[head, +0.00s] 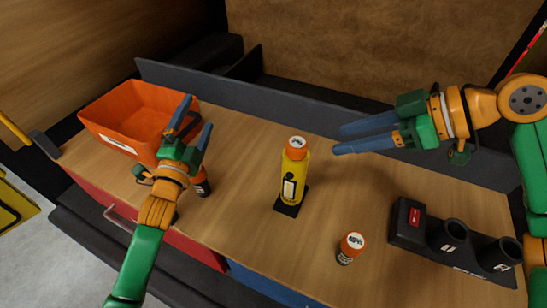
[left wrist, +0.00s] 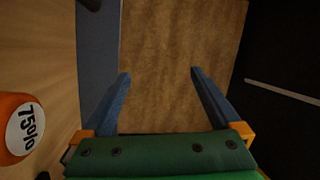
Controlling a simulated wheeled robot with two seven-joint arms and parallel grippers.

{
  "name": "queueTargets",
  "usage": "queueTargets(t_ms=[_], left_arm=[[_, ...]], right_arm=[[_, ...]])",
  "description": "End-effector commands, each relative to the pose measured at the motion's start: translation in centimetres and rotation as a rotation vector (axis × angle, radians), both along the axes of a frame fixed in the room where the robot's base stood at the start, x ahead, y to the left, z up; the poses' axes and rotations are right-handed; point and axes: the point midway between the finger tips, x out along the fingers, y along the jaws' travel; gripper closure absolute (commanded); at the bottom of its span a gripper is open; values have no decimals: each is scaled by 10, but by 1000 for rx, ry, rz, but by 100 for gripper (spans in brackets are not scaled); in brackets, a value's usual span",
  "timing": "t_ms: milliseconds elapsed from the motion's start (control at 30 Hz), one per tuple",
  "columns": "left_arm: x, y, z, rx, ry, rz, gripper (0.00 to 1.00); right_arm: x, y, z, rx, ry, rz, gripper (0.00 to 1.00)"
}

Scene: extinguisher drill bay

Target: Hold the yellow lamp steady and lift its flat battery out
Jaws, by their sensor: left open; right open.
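The yellow lamp (head: 292,180) stands upright on a black base near the middle of the bench. An orange-capped battery (head: 297,147) with a white label sits in its top; the label is too small to read. My right gripper (head: 338,140) is open and empty, right of the lamp's top and apart from it. My left gripper (head: 197,115) is open and empty, well left of the lamp, near the orange bin. In the left wrist view its fingers (left wrist: 160,75) have nothing between them.
A loose orange-capped battery (head: 350,248) stands at the bench front, right of the lamp. A black charger (head: 435,238) with a red part and two empty-looking wells lies at right. The orange bin (head: 125,125) is at left. A dark ledge (head: 290,107) runs along the back.

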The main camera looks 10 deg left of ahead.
Motion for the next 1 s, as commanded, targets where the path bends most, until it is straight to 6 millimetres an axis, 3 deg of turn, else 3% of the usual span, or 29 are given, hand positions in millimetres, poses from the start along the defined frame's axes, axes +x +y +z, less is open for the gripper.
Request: queueTargets(t_ms=[33,100,167,233,400,500,567,767,1000], left_arm=[[-13,-28,-13,37,21,-30,3],[-34,-65,-25,125,38,-62,3],[-55,-94,-30,228,39,-82,3],[-83,-125,-32,457,24,-93,3],[-126,-165,-48,1318,-132,-106,3],[-141,-182,-64,1807,-275,-93,3],[-136,-190,-65,1905,-284,-65,3],[-115,-201,-62,1824,-211,-50,3],[-71,-215,-62,1819,-209,-50,3]], right_arm=[[0,0,0,0,0,0,50],[0,0,0,0,0,0,50],[0,0,0,0,0,0,50],[0,0,0,0,0,0,50],[0,0,0,0,0,0,50],[0,0,0,0,0,0,50],[0,0,0,0,0,0,50],[0,0,0,0,0,0,50],[0,0,0,0,0,0,50]])
